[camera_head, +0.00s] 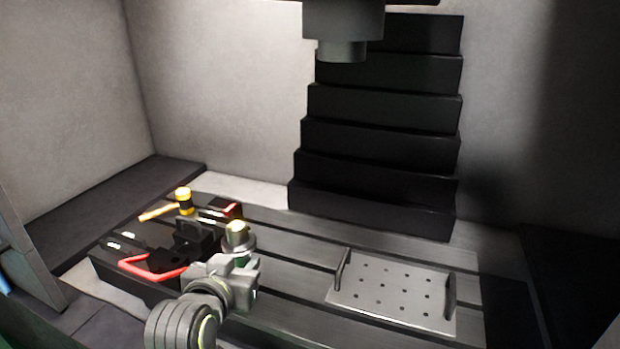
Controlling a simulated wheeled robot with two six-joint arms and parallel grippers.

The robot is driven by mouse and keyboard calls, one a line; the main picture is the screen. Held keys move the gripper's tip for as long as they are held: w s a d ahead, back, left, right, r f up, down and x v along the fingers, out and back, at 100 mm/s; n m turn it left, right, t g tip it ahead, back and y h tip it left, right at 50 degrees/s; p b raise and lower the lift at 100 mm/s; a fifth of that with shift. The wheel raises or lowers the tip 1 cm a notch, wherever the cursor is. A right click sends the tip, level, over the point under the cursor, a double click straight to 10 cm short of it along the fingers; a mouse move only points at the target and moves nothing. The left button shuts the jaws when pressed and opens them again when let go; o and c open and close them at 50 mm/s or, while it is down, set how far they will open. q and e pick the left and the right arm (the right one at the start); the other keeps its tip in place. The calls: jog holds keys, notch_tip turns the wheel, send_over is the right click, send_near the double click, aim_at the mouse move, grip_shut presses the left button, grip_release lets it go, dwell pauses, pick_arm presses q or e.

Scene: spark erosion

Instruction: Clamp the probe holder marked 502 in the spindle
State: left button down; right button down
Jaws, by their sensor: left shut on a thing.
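The spindle (342,48) hangs at the top centre, a dark stepped cylinder with its lower end free. My left gripper (240,264) is over the front left part of the machine table, well below and to the left of the spindle. It is shut on an upright holder (237,240) with a pale gold round top and a grey collar. Its lower part is hidden by the gripper. I see no legible number on it, so I cannot tell if it is the one marked 502. My right gripper is out of view.
The slotted table (290,262) carries a yellow mallet (184,201), a red-handled tool (150,272), a dark block (192,238) and a small red-and-black item (228,209). A perforated plate (390,291) with two handles lies at right. Dark stepped bellows (380,140) rise behind.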

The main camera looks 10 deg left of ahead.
pick_arm(q)
jog(key=shift+w+r, duration=0.1)
jog(key=shift+w, duration=0.05)
jog(key=w+d+r+m+g+h+p, duration=0.2)
jog(key=w+d+r+m+g+h, duration=0.15)
jog(key=w+d+m+h, duration=0.8)
jog(key=w+d+r+g+p, duration=0.1)
jog(key=w+r+g, duration=0.1)
jog(key=w+r, duration=0.4)
jog(key=w+d+r+g+p, duration=0.1)
jog(key=w+r, duration=0.5)
jog(key=r, duration=0.6)
jog(key=shift+w+d+r+m+g+h+p, duration=0.15)
jog(key=shift+w+r+m+g+h+p, duration=0.2)
jog(key=shift+p, duration=0.05)
dwell(1.1)
